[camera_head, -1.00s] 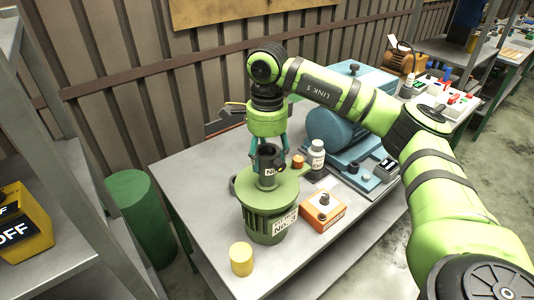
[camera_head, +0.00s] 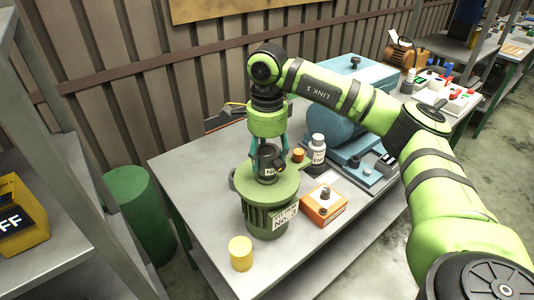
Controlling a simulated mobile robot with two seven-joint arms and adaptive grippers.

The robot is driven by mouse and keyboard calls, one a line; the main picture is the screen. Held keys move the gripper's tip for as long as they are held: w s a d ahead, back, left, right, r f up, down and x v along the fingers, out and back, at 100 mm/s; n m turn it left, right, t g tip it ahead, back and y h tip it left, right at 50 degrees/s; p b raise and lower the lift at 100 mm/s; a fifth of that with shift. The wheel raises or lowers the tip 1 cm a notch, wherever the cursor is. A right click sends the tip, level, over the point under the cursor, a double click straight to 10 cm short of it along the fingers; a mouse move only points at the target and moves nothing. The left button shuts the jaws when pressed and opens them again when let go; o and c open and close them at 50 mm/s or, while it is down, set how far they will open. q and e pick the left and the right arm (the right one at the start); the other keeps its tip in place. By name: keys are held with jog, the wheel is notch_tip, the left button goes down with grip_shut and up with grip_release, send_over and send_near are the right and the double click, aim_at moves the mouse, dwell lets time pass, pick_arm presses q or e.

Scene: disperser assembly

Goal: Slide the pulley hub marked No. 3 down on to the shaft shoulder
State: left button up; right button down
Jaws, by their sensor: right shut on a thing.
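The dark pulley hub (camera_head: 268,160) has a light label that begins with "N"; the rest of the label is too small to read. My right gripper (camera_head: 270,150) points down from above and is shut on the hub. The hub is upright over the top of the green motor body (camera_head: 266,212), which stands on the table and has a white label on its side. The shaft and its shoulder are hidden by the hub and fingers, so I cannot tell whether the hub touches the shoulder. My left gripper is not in view.
An orange box (camera_head: 323,209) with a dark knob stands right of the motor. A white bottle (camera_head: 317,148) and a blue machine (camera_head: 335,122) are behind it. A yellow cylinder (camera_head: 240,253) stands at the table's (camera_head: 187,200) front. The table's left part is clear.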

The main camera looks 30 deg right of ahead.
jog(key=shift+f+b, duration=0.8)
jog(key=shift+f, duration=0.25)
jog(key=shift+c, duration=1.6)
grip_release()
jog(key=shift+s, duration=0.1)
notch_tip(320, 180, up, 12)
jog(key=shift+r, duration=0.1)
